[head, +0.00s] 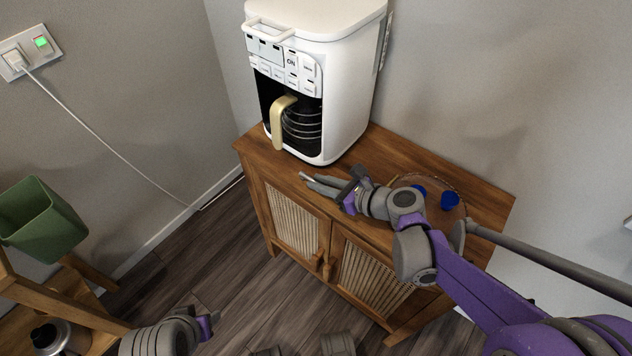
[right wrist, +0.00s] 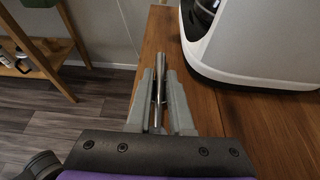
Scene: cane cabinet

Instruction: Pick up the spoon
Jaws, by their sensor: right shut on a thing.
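The spoon shows as a thin metal shaft (right wrist: 161,67) between my right gripper's fingers in the right wrist view. A short bright end of the spoon (head: 304,176) sticks out past the fingertips in the head view. My right gripper (head: 324,187) is shut on it near the front edge of the wooden cabinet top, in front of the coffee maker. The fingers also show in the right wrist view (right wrist: 160,95). The rest of the spoon is hidden by the fingers. Part of my left arm's end (head: 205,325) is low at the left; I cannot make out its fingers.
A white coffee maker (head: 345,95) stands at the back of the cabinet (head: 375,150), close to my right gripper. A round tray (head: 455,185) with blue cups (head: 450,201) is on the right, partly behind my arm. A green bin (head: 45,220) is at far left.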

